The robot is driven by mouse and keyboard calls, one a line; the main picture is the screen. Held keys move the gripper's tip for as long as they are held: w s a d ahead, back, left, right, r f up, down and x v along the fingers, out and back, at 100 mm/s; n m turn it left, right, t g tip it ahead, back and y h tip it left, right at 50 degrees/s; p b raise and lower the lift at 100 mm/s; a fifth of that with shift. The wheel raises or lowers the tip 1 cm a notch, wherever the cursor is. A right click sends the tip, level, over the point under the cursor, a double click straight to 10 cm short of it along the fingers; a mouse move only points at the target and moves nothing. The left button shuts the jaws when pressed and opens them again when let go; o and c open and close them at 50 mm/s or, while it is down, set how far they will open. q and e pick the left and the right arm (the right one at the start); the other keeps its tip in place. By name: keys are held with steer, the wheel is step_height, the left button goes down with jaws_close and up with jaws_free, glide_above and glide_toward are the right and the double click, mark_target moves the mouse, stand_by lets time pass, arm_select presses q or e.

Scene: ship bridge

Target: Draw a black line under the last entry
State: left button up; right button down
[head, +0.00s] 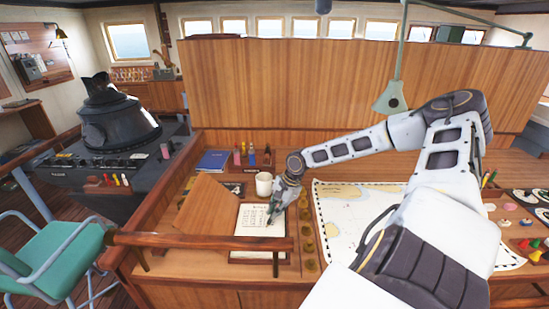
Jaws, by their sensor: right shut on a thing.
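The log page (248,219) is a white sheet with several lines of dark writing, lying on the desk behind the wooden rail. My right gripper (274,212) reaches in from the right and is low over the right side of the page. It is shut on a thin dark thing that looks like a pen. I cannot tell whether its tip touches the paper. The gripper and the rail hide parts of the page. My left gripper is not in view.
A white mug (264,184) stands just behind the page. A rack of coloured pens or bottles (252,158) and a blue book (213,161) lie farther back. A sloped wooden board (208,206) is at the left, a chart (345,215) at the right. The wooden rail (200,241) runs in front.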

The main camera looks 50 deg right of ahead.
steer(key=shift+s+d, duration=1)
steer(key=shift+s, duration=0.3)
stand_by(1.4)
steer(key=shift+s+d, duration=0.2)
steer(key=shift+s+d, duration=0.35)
steer(key=shift+s, duration=0.1)
stand_by(0.6)
steer(key=shift+r, duration=0.1)
stand_by(0.4)
steer(key=shift+r, duration=2.9)
